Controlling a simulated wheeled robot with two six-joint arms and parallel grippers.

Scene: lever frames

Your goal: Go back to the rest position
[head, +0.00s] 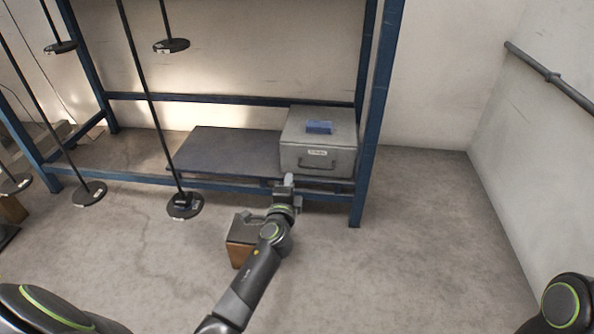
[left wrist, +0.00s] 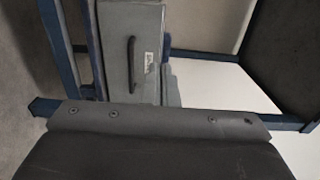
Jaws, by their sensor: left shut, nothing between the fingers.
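My left gripper (head: 288,182) is shut and empty. It is held out in front of the lower shelf, just below the front of a grey metal box (head: 317,160) with a dark handle. In the picture a small gap shows between the fingertips and the handle; whether they touch the shelf edge I cannot tell. The box also shows in the left wrist view (left wrist: 118,55), turned sideways, with its handle and white label. My right arm shows only as a joint at the lower right; its gripper is out of view.
A blue block (head: 319,127) lies on the box. The blue steel rack (head: 376,110) carries a dark shelf board (head: 225,150). A brown box (head: 241,255) stands on the floor behind my left forearm. Black rods with round discs (head: 185,206) stand at left. Floor at right is clear.

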